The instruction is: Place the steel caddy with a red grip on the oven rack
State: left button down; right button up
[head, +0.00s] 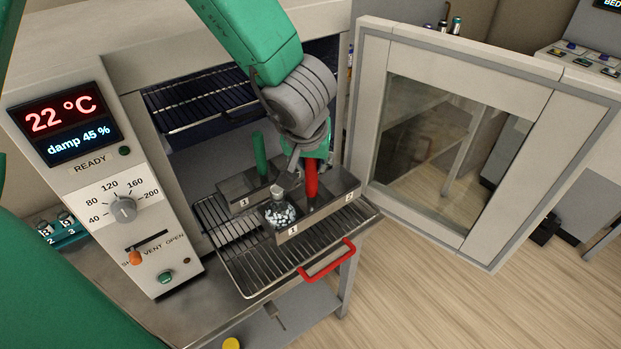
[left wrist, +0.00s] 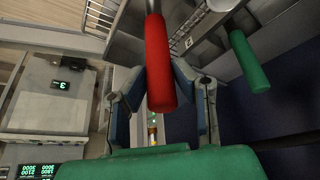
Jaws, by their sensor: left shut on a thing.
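The steel caddy (head: 318,222) has an upright red grip (head: 311,184) and plates numbered 1 and 2. A small glass jar of pale beads (head: 280,214) stands in its compartment 1. My left gripper (head: 308,157) is shut on the red grip from above; in the left wrist view the red grip (left wrist: 158,62) lies between the two fingers (left wrist: 160,100). The caddy is over the pulled-out wire oven rack (head: 246,277); I cannot tell whether it touches it. A second steel caddy (head: 235,189) with a green grip (head: 260,153) is just behind. My right gripper is out of view.
The oven door (head: 370,110) stands open on the right. An upper wire rack (head: 200,98) is inside the oven. The lower rack has a red front handle (head: 327,262). The control panel (head: 95,165) is on the left. The rack's front left part is bare.

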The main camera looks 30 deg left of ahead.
aim_at(309, 172)
pick_arm(q)
jog(key=f, duration=0.2)
jog(key=shift+s+a+f+b, duration=0.1)
jog(key=shift+a+f+b, duration=0.1)
jog(key=shift+f+b, duration=0.2)
jog(key=shift+a+f, duration=0.15)
jog(key=shift+f, duration=0.1)
jog(key=shift+a, duration=0.15)
jog(key=c, duration=1.3)
grip_release()
jog(key=shift+d, duration=0.4)
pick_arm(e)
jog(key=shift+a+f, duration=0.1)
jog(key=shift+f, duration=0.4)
pick_arm(q)
jog(key=p+v, duration=0.3)
jog(key=v, duration=0.9)
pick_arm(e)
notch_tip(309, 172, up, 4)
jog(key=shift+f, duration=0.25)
